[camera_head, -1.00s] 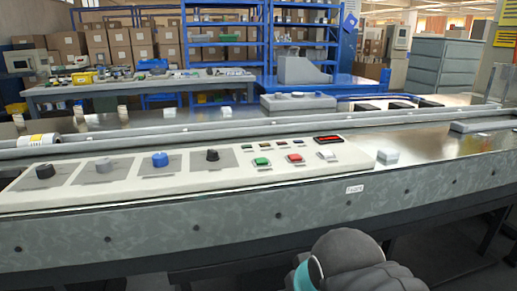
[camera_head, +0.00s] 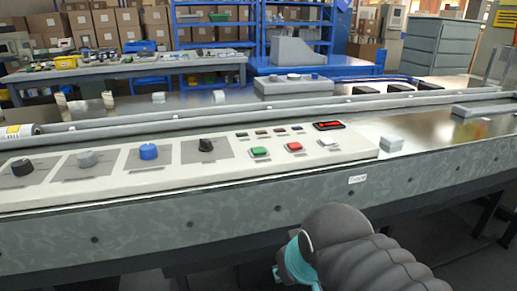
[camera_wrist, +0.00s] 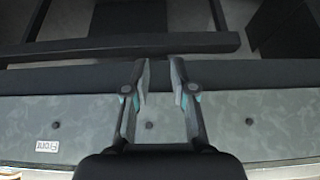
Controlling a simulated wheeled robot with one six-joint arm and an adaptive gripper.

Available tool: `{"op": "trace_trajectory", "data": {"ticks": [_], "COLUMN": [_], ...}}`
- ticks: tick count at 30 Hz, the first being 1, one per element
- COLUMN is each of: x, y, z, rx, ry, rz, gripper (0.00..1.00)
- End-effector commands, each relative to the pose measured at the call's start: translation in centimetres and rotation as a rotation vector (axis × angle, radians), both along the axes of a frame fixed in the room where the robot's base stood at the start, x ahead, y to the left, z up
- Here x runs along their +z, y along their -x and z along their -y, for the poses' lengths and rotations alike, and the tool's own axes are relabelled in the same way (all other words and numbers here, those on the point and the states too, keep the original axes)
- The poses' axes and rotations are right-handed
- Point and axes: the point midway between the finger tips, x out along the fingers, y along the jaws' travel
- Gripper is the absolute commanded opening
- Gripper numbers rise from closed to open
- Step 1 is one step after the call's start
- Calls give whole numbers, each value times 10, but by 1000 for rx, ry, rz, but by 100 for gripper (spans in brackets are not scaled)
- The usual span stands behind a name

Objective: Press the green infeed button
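The green button (camera_head: 259,152) sits on the cream control panel (camera_head: 100,194), left of a red button (camera_head: 294,147) and a white button (camera_head: 328,142). Part of my arm shows low in the head view, below and in front of the panel; its fingertips are not seen there. In the wrist view my gripper (camera_wrist: 159,68) has two fingers with a narrow gap between them and nothing held. It faces the machine's grey front side (camera_wrist: 260,115); the green button is not in that view.
Several knobs, one of them blue (camera_head: 149,152), stand on the panel left of the buttons. A small red display (camera_head: 329,126) and a row of small indicators lie behind them. A dark beam (camera_wrist: 130,45) crosses the wrist view.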

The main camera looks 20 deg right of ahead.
Motion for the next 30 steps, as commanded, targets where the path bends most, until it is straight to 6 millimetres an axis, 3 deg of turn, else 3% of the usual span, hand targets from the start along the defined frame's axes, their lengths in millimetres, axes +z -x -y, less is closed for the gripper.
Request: {"op": "trace_trajectory", "data": {"ticks": [2,30], "x": [0,0], "y": [0,0], "z": [0,0], "rx": [0,0], "ry": [0,0], "rz": [0,0], "gripper": [0,0]}}
